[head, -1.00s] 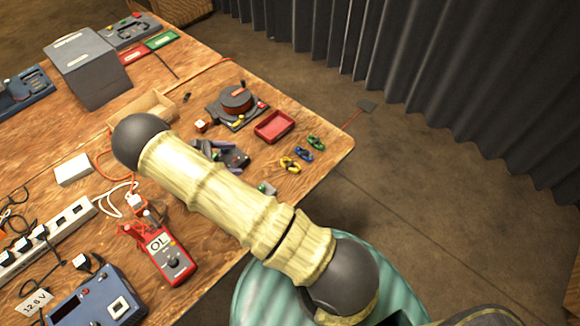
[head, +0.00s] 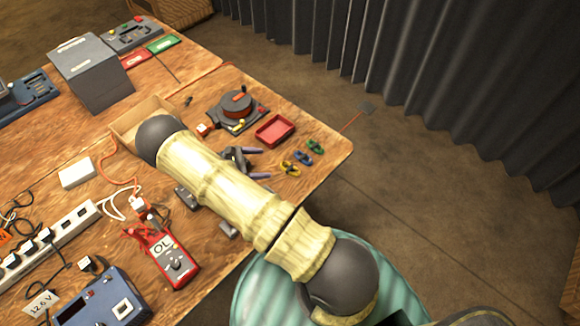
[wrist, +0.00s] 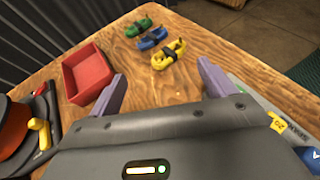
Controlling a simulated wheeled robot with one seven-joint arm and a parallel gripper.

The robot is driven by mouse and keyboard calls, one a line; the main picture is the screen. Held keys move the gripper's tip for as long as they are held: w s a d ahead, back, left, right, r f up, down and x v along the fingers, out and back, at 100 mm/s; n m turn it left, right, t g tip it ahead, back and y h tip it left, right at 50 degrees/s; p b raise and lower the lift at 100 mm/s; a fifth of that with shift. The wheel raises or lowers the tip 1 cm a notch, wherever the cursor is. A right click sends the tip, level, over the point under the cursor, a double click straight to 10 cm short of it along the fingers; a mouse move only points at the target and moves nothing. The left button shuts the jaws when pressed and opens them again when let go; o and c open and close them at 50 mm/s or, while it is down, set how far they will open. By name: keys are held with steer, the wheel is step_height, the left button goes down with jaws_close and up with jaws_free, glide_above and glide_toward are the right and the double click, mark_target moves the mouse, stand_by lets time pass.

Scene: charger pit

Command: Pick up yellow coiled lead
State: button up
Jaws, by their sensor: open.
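The yellow coiled lead (wrist: 169,54) lies on the wooden table near its corner, with a dark tie around its middle. In the head view the yellow lead (head: 290,168) is nearest my gripper (head: 245,159) of the three leads. In the wrist view my gripper (wrist: 163,88) is open, its two purple fingers apart and nothing between them. The yellow lead shows beyond the fingertips, roughly between them, and is not touched. My arm hides part of the gripper's body in the head view.
A blue lead (wrist: 152,39) and a green lead (wrist: 138,27) lie beside the yellow one. A red tray (wrist: 87,74) stands to the left, with a dark round reel device (head: 237,106) past it. The table edge is close to the leads. Bare wood lies between tray and leads.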

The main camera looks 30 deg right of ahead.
mark_target(291, 165)
steer(key=x, duration=0.3)
steer(key=shift+p, duration=0.3)
steer(key=p+x, duration=0.1)
steer(key=x, duration=0.1)
steer(key=p+x, duration=0.1)
steer(key=x, duration=0.2)
steer(key=shift+s+a+f, duration=0.1)
steer(key=shift+s+f, duration=0.15)
steer(key=shift+f, duration=0.1)
steer(key=c, duration=1.3)
